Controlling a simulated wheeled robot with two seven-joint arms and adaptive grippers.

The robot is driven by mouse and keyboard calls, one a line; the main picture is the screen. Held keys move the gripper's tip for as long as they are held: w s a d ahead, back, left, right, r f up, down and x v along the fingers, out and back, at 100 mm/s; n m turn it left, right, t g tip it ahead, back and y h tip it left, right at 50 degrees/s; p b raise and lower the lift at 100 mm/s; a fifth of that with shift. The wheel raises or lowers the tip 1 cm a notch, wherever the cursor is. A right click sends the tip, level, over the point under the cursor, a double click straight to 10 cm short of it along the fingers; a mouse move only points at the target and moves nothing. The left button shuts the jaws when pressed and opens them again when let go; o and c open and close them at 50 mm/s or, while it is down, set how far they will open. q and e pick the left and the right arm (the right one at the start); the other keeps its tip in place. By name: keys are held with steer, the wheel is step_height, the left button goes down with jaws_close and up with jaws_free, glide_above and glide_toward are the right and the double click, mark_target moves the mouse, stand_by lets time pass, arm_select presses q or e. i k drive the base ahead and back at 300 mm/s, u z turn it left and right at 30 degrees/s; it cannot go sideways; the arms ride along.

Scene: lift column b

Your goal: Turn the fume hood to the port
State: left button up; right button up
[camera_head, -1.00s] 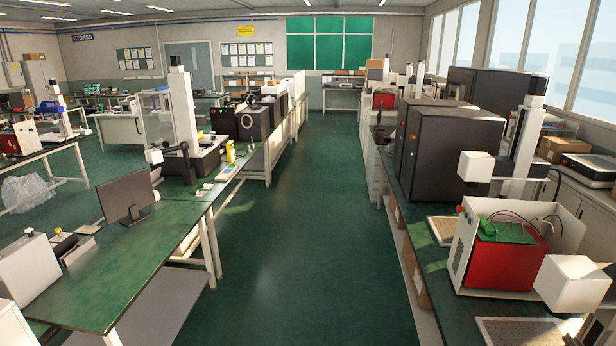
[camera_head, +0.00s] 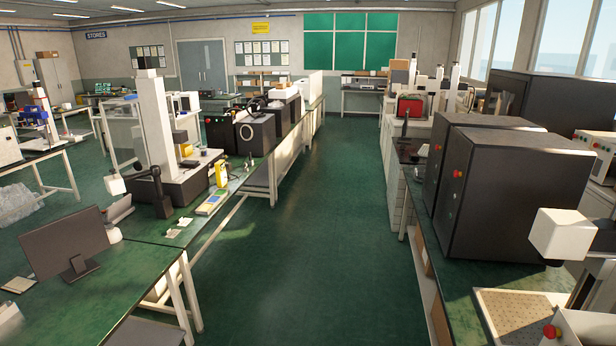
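I cannot tell for certain which thing is the fume hood. A white-framed, clear-walled enclosure (camera_head: 119,127) stands on the left bench, partly hidden behind a tall white column machine (camera_head: 155,120). Large black cabinets with red buttons stand on the right bench, the nearest one (camera_head: 510,205) and one just behind it (camera_head: 447,165). No port that I can make out is in view. Neither of my grippers shows in the head view.
A clear green-floored aisle (camera_head: 300,255) runs ahead between the benches. The left bench (camera_head: 135,285) carries a monitor (camera_head: 75,243). On the right, a white block-headed machine (camera_head: 562,235) stands near the aisle.

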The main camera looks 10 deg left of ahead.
mark_target(114, 184)
steer(key=u, duration=0.2)
steer(key=i, duration=1.95)
steer(key=u, duration=1.1)
steer(key=i, duration=1.3)
steer(key=u, duration=1)
